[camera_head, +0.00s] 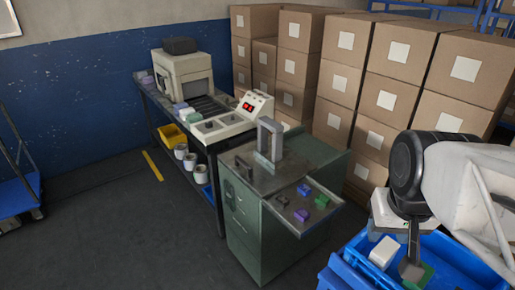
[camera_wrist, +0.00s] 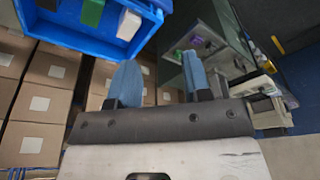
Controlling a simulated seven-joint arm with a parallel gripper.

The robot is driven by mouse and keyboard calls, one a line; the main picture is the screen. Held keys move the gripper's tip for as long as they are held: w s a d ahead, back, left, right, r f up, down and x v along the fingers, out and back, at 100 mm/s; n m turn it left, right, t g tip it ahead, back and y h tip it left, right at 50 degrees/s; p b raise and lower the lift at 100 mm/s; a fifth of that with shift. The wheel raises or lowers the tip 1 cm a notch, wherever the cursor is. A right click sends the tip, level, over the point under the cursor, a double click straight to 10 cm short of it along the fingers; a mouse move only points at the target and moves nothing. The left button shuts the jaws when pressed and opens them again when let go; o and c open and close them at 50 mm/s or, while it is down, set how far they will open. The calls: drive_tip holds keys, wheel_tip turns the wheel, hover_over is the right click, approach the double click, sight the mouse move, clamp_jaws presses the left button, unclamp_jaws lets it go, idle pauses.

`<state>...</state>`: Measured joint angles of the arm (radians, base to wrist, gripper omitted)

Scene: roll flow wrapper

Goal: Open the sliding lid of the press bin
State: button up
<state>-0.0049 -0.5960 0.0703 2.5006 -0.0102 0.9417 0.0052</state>
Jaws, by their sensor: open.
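A green cabinet (camera_head: 250,225) stands in the middle of the head view. On its grey top stands an upright grey frame (camera_head: 270,138); I cannot tell which part is the press bin's sliding lid. A shallow tray (camera_head: 325,213) on its right side carries several purple, green and dark blocks; the tray also shows at the top right of the wrist view. My gripper (camera_wrist: 160,82) is open, with blue-grey fingers and nothing between them. It is right of the cabinet, above or near the blue bin, and apart from the cabinet; my arm partly hides that area.
A blue bin (camera_head: 343,272) at lower right holds white, green and dark blocks; it also shows in the wrist view (camera_wrist: 62,32). Stacked cartons (camera_head: 400,60) line the back. A wrapper bench (camera_head: 180,123) stands left of the cabinet. The floor at left is clear up to a blue cart (camera_head: 15,190).

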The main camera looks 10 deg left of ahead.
drive_tip(key=w+a+r+n, duration=0.1)
drive_tip(key=w+a, duration=0.2)
drive_tip(key=w, duration=0.5)
drive_tip(key=w+a+r+n, duration=0.1)
drive_tip(key=w+a+r, duration=0.1)
drive_tip(key=w, duration=0.7)
drive_tip(key=n+g, duration=0.3)
drive_tip(key=n, duration=0.4)
hover_over(243, 161)
drive_tip(key=f, duration=1.6)
drive_tip(key=d+f, duration=0.1)
drive_tip(key=f, duration=0.7)
drive_tip(key=shift+s+f, duration=0.25)
drive_tip(key=shift+s, duration=0.1)
drive_tip(key=shift+w+a+f, duration=0.25)
drive_tip(key=shift+a+f, duration=0.15)
drive_tip(key=shift+a, duration=0.05)
drive_tip(key=shift+f, duration=0.1)
drive_tip(key=shift+f, duration=3.8)
drive_tip(key=shift+c, duration=0.4)
